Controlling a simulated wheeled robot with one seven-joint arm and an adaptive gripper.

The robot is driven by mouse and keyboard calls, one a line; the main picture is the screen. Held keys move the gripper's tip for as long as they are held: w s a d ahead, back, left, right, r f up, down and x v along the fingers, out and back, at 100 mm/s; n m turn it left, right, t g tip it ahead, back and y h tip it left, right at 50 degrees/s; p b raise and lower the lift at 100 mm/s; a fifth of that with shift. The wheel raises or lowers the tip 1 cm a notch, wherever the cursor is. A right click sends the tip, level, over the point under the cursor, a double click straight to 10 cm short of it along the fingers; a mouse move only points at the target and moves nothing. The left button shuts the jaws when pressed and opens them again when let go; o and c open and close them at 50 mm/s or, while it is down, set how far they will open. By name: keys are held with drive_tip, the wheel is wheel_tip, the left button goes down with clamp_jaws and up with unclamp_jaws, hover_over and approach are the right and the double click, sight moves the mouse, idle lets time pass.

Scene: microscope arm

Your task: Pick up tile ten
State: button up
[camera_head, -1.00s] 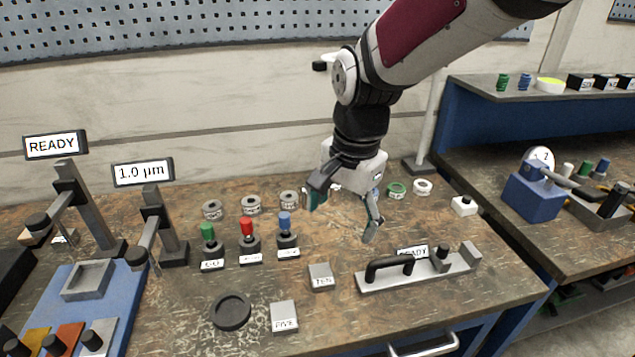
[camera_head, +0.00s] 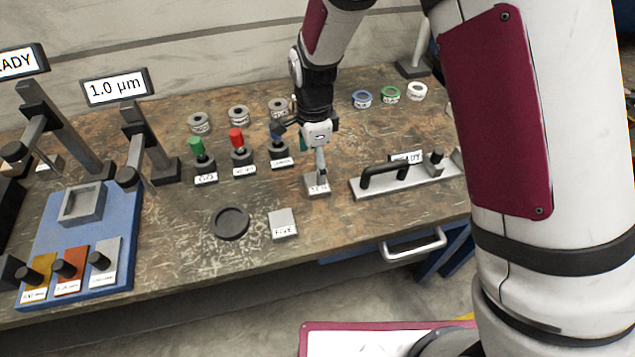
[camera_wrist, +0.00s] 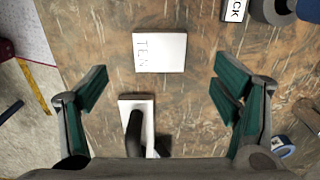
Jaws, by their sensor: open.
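Tile ten (camera_head: 317,188), a small grey square block lettered TEN, lies flat on the brown worktop, partly covered by a finger in the head view. In the wrist view the tile (camera_wrist: 160,62) is pale and fully visible, a little beyond the gap between the fingertips. My gripper (camera_head: 312,155) is above and near the tile. In the wrist view my gripper (camera_wrist: 161,88) is open, with green-padded fingers wide apart and nothing between them. Its exact height over the tile is hard to tell.
Tile five (camera_head: 283,224) lies left of tile ten, beside a round black dish (camera_head: 230,222). A plate with a black handle (camera_head: 380,178) lies close on the right. Red (camera_head: 237,140) and green (camera_head: 196,148) topped pegs stand behind left.

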drive_tip(key=f, duration=0.7)
drive_tip(key=shift+d+f+p, duration=0.1)
drive_tip(key=shift+d+p, duration=0.1)
drive_tip(key=shift+p, duration=0.1)
drive_tip(key=shift+w, duration=0.1)
drive_tip(key=c, duration=1.8)
